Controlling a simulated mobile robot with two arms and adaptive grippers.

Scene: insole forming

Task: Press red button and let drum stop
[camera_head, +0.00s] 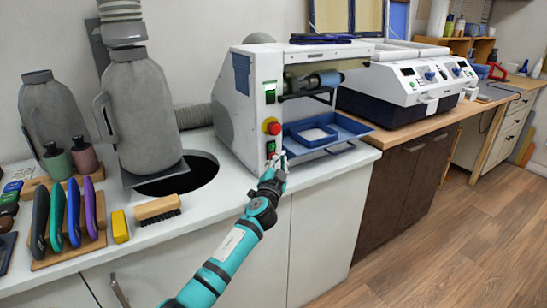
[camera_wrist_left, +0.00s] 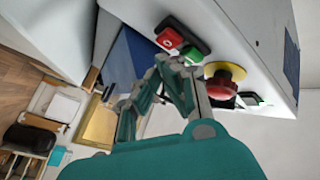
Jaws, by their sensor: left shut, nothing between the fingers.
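The white machine (camera_head: 232,110) stands on the white counter. Its front panel bears a switch box with a red button (camera_wrist_left: 168,38) and a green button (camera_wrist_left: 190,56); the red one is largely hidden by my gripper in the head view. A larger red mushroom knob (camera_head: 273,128) on a yellow base sits above the box. The cylindrical drum (camera_head: 322,80) shows in the machine's upper opening; whether it turns cannot be told. My left gripper (camera_head: 280,160) is shut and empty, its fingertips close to the switch box. Contact cannot be told. My right gripper is out of view.
A blue tray (camera_head: 350,124) juts from the machine's front, right of my left gripper. A wooden brush (camera_head: 157,208) and a yellow block (camera_head: 119,226) lie on the counter left. A round hole (camera_head: 203,170) opens behind them. Another white machine (camera_head: 400,80) stands right.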

